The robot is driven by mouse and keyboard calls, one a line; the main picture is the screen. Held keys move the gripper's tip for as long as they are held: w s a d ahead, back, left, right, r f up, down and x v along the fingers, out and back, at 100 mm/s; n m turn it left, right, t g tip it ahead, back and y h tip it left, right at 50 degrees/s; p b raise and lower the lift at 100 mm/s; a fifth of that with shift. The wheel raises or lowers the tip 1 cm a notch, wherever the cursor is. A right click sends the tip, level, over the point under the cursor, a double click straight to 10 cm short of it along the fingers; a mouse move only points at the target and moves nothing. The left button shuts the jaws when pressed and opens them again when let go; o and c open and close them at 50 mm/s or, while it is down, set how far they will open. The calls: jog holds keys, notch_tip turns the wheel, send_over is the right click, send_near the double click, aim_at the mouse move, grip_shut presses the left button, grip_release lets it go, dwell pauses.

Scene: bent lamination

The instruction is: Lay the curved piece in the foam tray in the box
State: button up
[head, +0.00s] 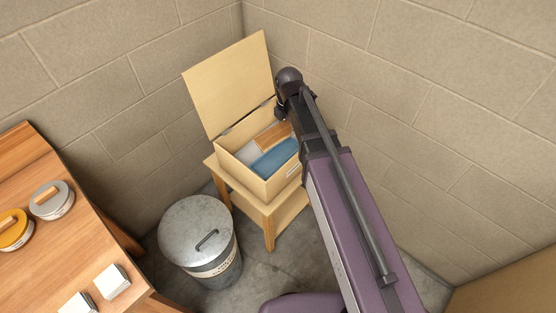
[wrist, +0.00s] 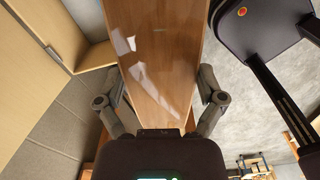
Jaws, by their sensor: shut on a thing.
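The curved piece (wrist: 158,60) is a brown wood-grain strip with glossy highlights. In the wrist view it lies between the two fingers of my gripper (wrist: 163,88), which is shut on it. In the head view the brown piece (head: 271,137) shows at the opening of the tan box (head: 262,187), above or partly inside it. Blue material (head: 276,157), which looks like the foam tray, lies inside the box in front of the piece. My gripper is mostly hidden behind my arm in the head view. I cannot tell whether the piece touches the tray.
The box's lid (head: 229,84) stands open at the back left. The box sits on a small wooden stand (head: 269,238) in a block-wall corner. A lidded metal bin (head: 199,238) stands to the left. A wooden table (head: 52,247) holds round tins and white blocks.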

jog(key=n+b, duration=0.2)
jog(key=b, duration=2)
send_over(277, 158)
notch_tip(277, 158, down, 22)
jog(key=shift+f, duration=0.15)
jog(key=shift+a, duration=0.1)
jog(key=shift+f, duration=0.1)
notch_tip(277, 158, down, 6)
jog(key=b, duration=0.6)
jog(key=shift+f+b, duration=1.8)
jog(key=shift+f, duration=0.1)
jog(key=shift+f+b, duration=0.6)
jog(key=shift+f, duration=0.05)
